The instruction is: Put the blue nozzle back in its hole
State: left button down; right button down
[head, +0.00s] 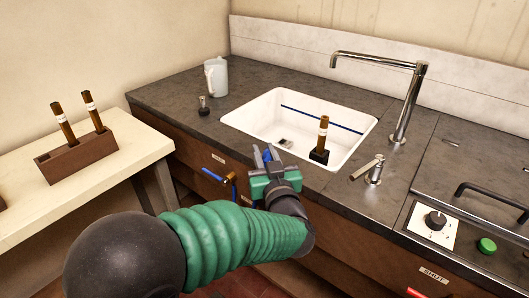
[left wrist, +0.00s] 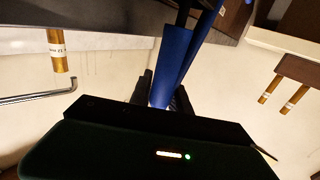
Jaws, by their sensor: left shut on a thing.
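My left gripper (head: 268,158) is over the counter's front edge, just in front of the sink, shut on a slim blue piece (head: 275,153). In the left wrist view the long blue piece (left wrist: 176,58) stands out from between the fingers (left wrist: 160,100). I take it for the blue nozzle; its far end runs out of that picture. A second blue part (head: 213,174) with an orange-brown piece beside it shows left of the gripper, at the drawer front. I cannot make out the nozzle's hole. My right gripper is not in view.
The white sink (head: 258,112) holds an upright brown cylinder (head: 323,132) on a dark base. A wooden block (head: 75,160) with two brown cylinders stands on the left side table (head: 135,152). A white jug (head: 216,77), small dark object (head: 204,105) and tap (head: 408,110) stand on the counter.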

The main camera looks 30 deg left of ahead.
pick_arm(q)
jog(key=shift+p, duration=0.3)
dwell(0.7)
jog(key=shift+f, duration=0.15)
jog(key=shift+f+b, duration=0.35)
jog(key=shift+f+b, duration=1.4)
jog(key=shift+f, duration=0.45)
jog(key=c, duration=1.1)
grip_release()
jog(key=shift+s, duration=0.1)
jog(key=shift+c, duration=0.2)
jog(key=shift+f, duration=0.15)
